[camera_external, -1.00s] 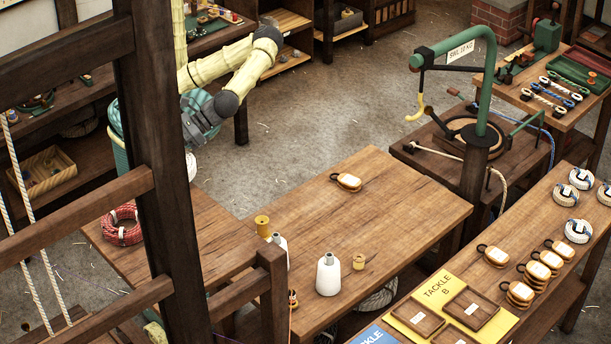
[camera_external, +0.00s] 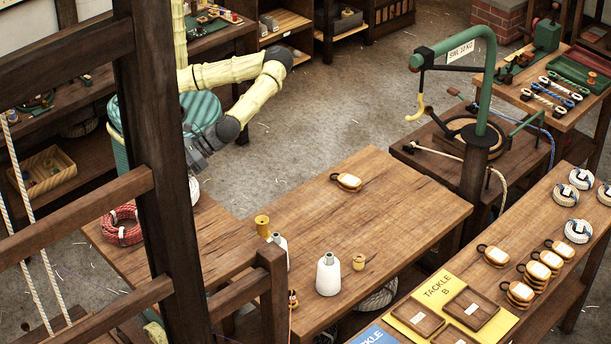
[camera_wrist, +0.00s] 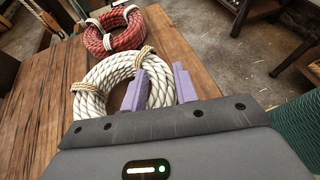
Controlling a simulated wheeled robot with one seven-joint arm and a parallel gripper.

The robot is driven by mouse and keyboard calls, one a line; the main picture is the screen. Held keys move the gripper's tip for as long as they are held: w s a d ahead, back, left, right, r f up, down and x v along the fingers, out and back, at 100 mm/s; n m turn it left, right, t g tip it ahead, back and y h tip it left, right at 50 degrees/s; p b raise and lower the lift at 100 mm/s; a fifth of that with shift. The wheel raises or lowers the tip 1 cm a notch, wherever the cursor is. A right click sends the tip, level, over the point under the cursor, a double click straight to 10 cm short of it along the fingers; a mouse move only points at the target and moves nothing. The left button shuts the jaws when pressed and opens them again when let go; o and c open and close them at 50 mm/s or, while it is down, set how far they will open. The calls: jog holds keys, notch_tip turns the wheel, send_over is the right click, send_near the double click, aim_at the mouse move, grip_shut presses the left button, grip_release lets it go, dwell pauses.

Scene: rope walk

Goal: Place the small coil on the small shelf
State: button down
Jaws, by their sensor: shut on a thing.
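A white rope coil (camera_wrist: 93,75) with tan bindings fills the middle of the wrist view. My gripper (camera_wrist: 160,88) has one finger over the coil's opening and one at its right outer side, shut on the coil's right side. In the external view my gripper (camera_external: 196,163) is low over the left end of the table, and only a sliver of the white coil (camera_external: 194,190) shows beside the dark post. A red rope coil (camera_external: 121,236) lies on the table; it also shows beyond the white coil in the wrist view (camera_wrist: 113,36). I cannot tell which shelf is the small shelf.
A dark timber frame (camera_external: 165,200) stands in front, hiding part of the table. White cones (camera_external: 328,276) and spools stand on the wooden table (camera_external: 400,215), whose middle is mostly clear. Wooden shelves (camera_external: 290,22) stand at the back. A green hoist post (camera_external: 483,100) stands right.

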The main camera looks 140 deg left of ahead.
jog(key=shift+f, duration=0.7)
jog(key=c, duration=1.1)
grip_release()
jog(key=shift+a, duration=0.1)
jog(key=shift+b+v, duration=1.6)
jog(key=shift+v, duration=4.3)
